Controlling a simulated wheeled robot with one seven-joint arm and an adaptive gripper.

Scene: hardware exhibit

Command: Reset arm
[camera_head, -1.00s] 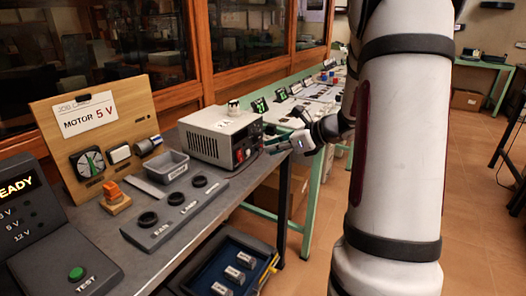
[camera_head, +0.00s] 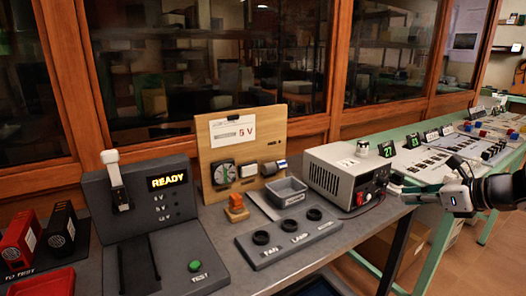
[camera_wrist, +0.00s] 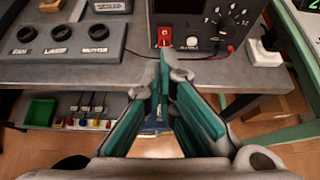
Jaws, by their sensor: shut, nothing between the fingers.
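My gripper (camera_head: 412,194) is at the right of the head view, its fingers pointing left beside the front right corner of the grey workbench (camera_head: 215,222). In the wrist view my gripper (camera_wrist: 164,62) shows its teal-lined fingers coming together at the tips, with nothing held. It is in front of the bench edge, below the power supply (camera_wrist: 208,22), and appears apart from it. The power supply also shows in the head view (camera_head: 345,172).
The bench holds a test station (camera_head: 150,215) reading READY, a motor board (camera_head: 240,150), a grey bin (camera_head: 286,190) and a three-hole fixture (camera_head: 290,238). A drawer with small parts (camera_wrist: 90,110) is below. A green-edged table (camera_head: 420,160) continues right.

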